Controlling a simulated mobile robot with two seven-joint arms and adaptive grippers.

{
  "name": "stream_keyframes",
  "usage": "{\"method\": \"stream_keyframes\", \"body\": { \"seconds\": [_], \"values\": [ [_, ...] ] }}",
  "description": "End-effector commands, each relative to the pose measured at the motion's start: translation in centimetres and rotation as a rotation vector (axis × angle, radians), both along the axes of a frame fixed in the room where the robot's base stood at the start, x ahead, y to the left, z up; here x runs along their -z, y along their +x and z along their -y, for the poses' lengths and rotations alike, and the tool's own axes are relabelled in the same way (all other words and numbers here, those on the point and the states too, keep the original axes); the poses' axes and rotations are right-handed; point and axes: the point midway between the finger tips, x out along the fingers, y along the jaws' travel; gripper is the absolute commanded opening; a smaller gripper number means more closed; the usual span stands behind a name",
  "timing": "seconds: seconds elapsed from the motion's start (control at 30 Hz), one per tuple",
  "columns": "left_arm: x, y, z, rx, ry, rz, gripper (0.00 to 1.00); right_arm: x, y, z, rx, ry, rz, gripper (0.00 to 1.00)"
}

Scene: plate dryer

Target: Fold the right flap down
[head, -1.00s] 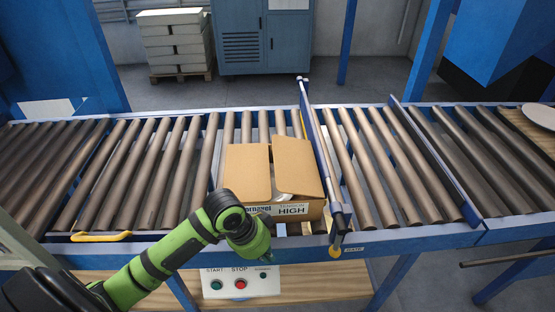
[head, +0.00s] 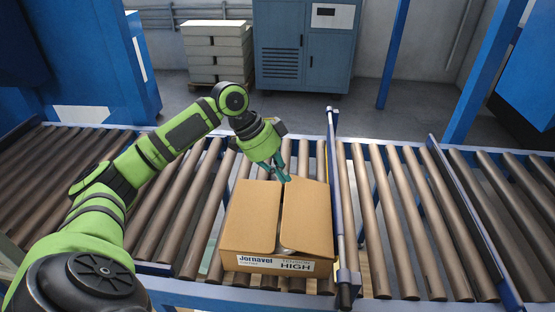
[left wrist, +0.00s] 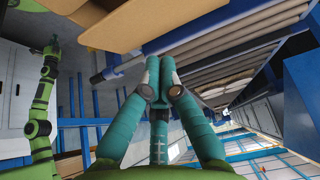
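A cardboard box (head: 268,262) stands on the roller conveyor. Its left flap (head: 246,215) lies over the left part of the top. Its right flap (head: 308,212) is folded inward but sits slightly raised, with a narrow dark gap at the front between the flaps. My left gripper (head: 284,173) is just behind the box's far edge, close to where the flaps meet; contact cannot be told. Its teal fingers (left wrist: 160,78) come together at the tips with nothing between them. Cardboard (left wrist: 105,22) shows above them in the left wrist view. My right arm (left wrist: 40,115) shows there, its gripper too small to read.
A blue divider rail (head: 338,205) runs close along the box's right side. Bare rollers (head: 385,215) lie beyond it, and more rollers lie left of the box. A blue cabinet (head: 303,50) and stacked grey boxes (head: 218,50) stand behind the conveyor.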

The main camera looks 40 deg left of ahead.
Motion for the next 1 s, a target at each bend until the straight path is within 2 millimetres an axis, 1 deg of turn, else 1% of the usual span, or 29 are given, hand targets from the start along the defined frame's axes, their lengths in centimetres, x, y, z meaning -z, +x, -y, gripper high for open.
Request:
{"method": "stream_keyframes", "body": {
  "seconds": [0.03,0.2,0.3,0.4,0.6,0.9,1.0],
  "values": [
    [0.8,0.3,0.6,0.001,-0.005,-0.004,0.00,-0.6,0.2,0.0,0.000,0.000,0.002,0.00],
    [3.9,1.2,2.1,0.001,-0.004,-0.004,0.00,-1.5,0.2,0.0,0.000,0.001,0.004,0.00],
    [5.5,0.8,1.4,-0.003,0.000,-0.006,0.00,-2.1,0.2,0.0,0.000,0.001,0.004,0.00],
    [6.7,0.7,1.2,-0.002,0.000,-0.003,0.00,-2.5,0.2,0.0,0.000,0.001,0.004,0.00],
    [7.8,0.6,0.9,-0.001,0.001,0.000,0.00,-2.7,0.0,0.0,0.000,0.000,0.001,0.00],
    [7.9,0.6,0.9,0.000,0.000,0.001,0.00,-2.6,0.1,-0.1,0.001,0.001,0.002,0.00],
    [8.6,0.4,0.8,-0.001,-0.019,0.009,0.00,-1.9,0.1,-0.1,0.001,0.001,0.002,0.00]
  ]
}}
